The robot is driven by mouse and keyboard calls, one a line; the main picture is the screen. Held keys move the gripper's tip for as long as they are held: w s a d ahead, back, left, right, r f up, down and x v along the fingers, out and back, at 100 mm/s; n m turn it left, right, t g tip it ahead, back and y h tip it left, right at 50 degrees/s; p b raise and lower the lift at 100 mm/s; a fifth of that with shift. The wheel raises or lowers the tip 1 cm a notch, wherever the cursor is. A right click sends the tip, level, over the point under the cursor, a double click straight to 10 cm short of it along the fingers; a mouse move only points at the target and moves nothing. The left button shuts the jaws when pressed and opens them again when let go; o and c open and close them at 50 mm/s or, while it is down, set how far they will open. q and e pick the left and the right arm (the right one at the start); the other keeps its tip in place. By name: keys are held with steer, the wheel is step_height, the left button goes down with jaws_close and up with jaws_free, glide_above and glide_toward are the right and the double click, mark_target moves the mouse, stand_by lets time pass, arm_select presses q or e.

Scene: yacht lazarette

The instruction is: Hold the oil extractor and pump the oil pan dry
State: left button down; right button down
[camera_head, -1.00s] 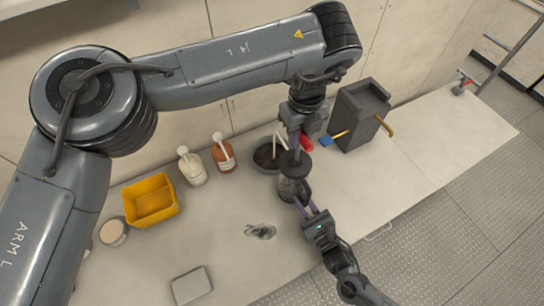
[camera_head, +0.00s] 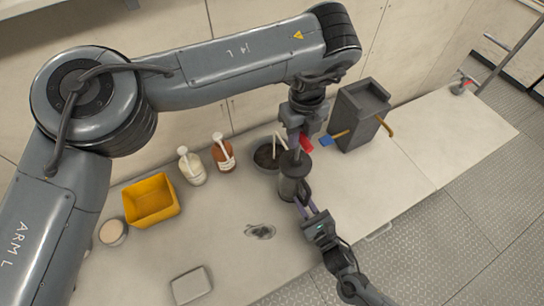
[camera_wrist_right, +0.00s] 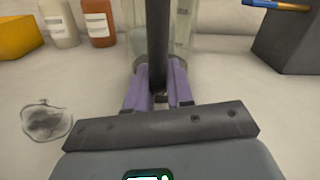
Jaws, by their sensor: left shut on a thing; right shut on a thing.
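The oil extractor (camera_head: 292,189) stands upright on the bench, a dark-looking cylinder with a round top. In the right wrist view its clear body (camera_wrist_right: 182,30) shows behind a dark vertical handle (camera_wrist_right: 157,40). My left gripper (camera_head: 297,148) is above it, shut on the pump handle, which the fingers mostly hide. My right gripper (camera_head: 306,208) is shut on the extractor's side handle; its purple fingers show in the right wrist view (camera_wrist_right: 158,98). The round dark oil pan (camera_head: 262,159) sits behind and left of the extractor, with a pale tube (camera_head: 281,141) over it.
A white bottle (camera_head: 192,168), an orange-brown bottle (camera_head: 223,154) and a yellow bin (camera_head: 151,200) stand left. A dark grey box (camera_head: 358,118) stands right of the pan, near a blue brush (camera_head: 328,140) and a red item (camera_head: 306,144). A dark stain (camera_head: 260,231) lies in front.

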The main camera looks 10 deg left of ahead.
arm_select(q)
steer(key=shift+f, duration=0.15)
steer(key=shift+a+f, duration=0.1)
steer(key=shift+f, duration=2.85)
steer(key=c, duration=0.8)
jaws_free()
steer(key=shift+r, duration=0.1)
steer(key=shift+c, duration=0.2)
steer(key=shift+r, duration=0.1)
steer(key=shift+r, duration=3.45)
arm_select(e)
steer(key=c, duration=0.9)
jaws_free()
